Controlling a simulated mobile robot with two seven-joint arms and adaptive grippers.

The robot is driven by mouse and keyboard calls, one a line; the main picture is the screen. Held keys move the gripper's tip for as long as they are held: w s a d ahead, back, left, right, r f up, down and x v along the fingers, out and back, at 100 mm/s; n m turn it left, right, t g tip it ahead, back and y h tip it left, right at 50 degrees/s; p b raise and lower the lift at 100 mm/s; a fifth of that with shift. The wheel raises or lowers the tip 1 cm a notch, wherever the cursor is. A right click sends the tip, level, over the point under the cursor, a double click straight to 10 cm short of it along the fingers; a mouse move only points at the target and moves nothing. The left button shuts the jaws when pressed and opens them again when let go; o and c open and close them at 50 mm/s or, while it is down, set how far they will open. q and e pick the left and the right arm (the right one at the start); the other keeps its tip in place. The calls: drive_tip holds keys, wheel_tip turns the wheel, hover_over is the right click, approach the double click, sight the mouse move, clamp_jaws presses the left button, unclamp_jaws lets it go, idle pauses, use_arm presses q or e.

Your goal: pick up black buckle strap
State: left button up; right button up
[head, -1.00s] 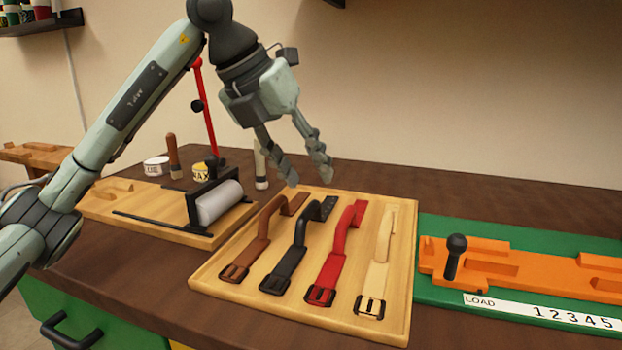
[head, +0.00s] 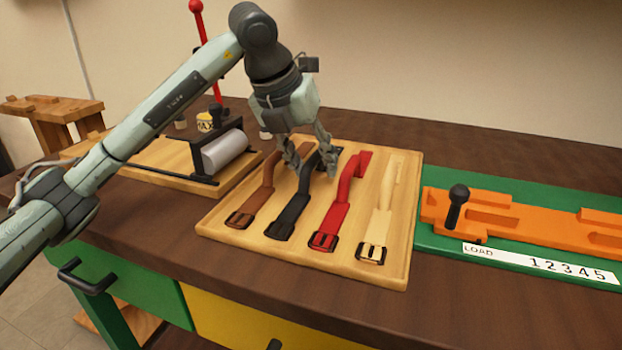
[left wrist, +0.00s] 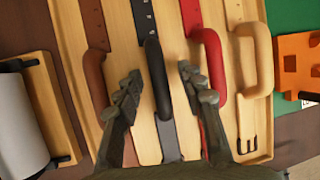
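The black buckle strap (head: 288,215) lies on the wooden tray (head: 322,257), between the brown strap (head: 256,203) and the red strap (head: 337,213). Its middle arches up in a loop and its buckle end points to the tray's front. My left gripper (head: 311,172) is open above the strap's far half. In the left wrist view, the fingers of my left gripper (left wrist: 157,88) stand on either side of the black strap's raised loop (left wrist: 157,80), with gaps on both sides. The gripper partly hides the far part of the strap in the head view. My right gripper is not in view.
A cream strap (head: 381,215) lies at the tray's right. A green board with an orange fixture (head: 530,221) and a dark knob (head: 456,205) stands to the right. A board with a white roller (head: 223,151) is to the left. Bare bench lies in front.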

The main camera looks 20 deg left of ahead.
use_arm(q)
clamp_jaws()
drive_tip(key=shift+r, duration=0.1)
